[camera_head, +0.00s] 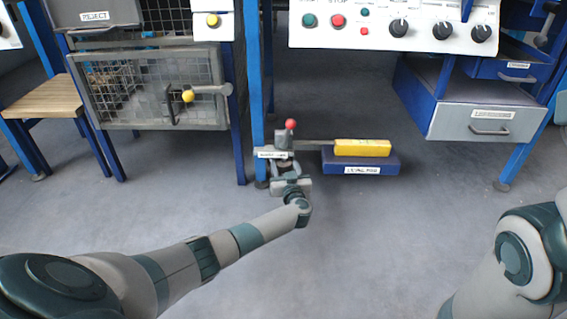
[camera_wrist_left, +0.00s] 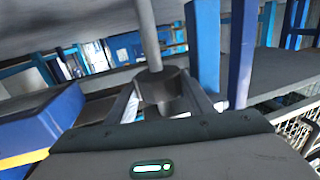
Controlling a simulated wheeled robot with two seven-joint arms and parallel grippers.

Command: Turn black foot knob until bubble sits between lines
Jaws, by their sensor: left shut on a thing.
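My left gripper (camera_head: 285,170) is low by the foot of a blue post, beside a small white label. In the left wrist view it is shut on the dark foot knob (camera_wrist_left: 157,84), a short cylinder with a grey rod, with one finger on each side. In the head view the knob is mostly hidden by the gripper. A yellow level (camera_head: 362,148) lies on a blue box (camera_head: 345,163) to the right of the gripper. Its bubble and lines are too small to make out. My right gripper is outside the view.
A red ball (camera_head: 291,124) sits just above the gripper. A blue post (camera_head: 257,90) stands beside it. A mesh cage (camera_head: 150,85) is at the left, a grey drawer (camera_head: 485,122) at the right. The floor in front is clear.

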